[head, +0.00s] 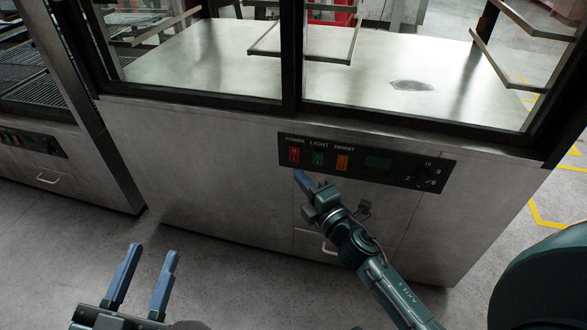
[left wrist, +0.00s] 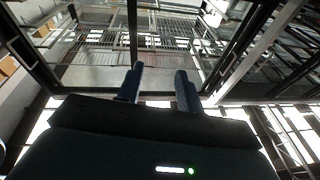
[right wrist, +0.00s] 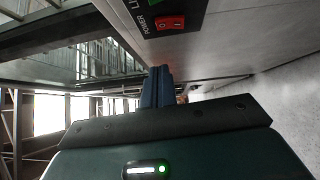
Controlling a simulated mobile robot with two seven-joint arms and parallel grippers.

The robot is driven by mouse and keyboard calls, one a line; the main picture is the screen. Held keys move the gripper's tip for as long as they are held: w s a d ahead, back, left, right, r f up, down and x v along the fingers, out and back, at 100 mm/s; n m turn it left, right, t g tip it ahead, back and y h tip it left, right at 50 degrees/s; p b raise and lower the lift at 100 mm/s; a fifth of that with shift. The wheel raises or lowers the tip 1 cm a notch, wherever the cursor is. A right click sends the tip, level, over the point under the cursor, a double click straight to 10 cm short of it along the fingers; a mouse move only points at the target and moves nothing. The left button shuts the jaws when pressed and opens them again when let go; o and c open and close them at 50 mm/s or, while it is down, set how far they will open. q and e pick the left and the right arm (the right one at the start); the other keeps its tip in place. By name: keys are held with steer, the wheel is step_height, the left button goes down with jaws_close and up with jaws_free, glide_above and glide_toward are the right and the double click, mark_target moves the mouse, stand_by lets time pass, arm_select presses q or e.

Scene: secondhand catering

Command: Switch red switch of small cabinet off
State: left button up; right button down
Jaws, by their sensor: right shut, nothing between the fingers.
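The red POWER switch (head: 294,155) is the leftmost rocker on the cabinet's black control panel (head: 372,166). It also shows in the right wrist view (right wrist: 169,23), at the top, above and to the right of the fingertips. My right gripper (head: 301,177) is shut and empty, its fingertips just below the red switch; I cannot tell whether they touch the panel. In the right wrist view its fingers (right wrist: 157,80) are together. My left gripper (head: 152,250) is open and empty, low over the floor; its fingers (left wrist: 158,75) stand apart in the left wrist view. I cannot tell which way the switch is set.
A green LIGHT switch (head: 318,158) and an orange switch (head: 342,161) sit right of the red one, with a dial (head: 428,173) further right. A drawer handle (head: 329,249) is below. A second cabinet (head: 62,165) stands left. The floor in front is clear.

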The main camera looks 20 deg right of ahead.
arm_select(q)
steer(key=shift+f, duration=0.3)
arm_select(e)
steer(key=shift+r+v, duration=0.2)
steer(key=shift+v, duration=1.15)
steer(key=shift+r+v, duration=0.25)
steer(key=shift+v, duration=1.15)
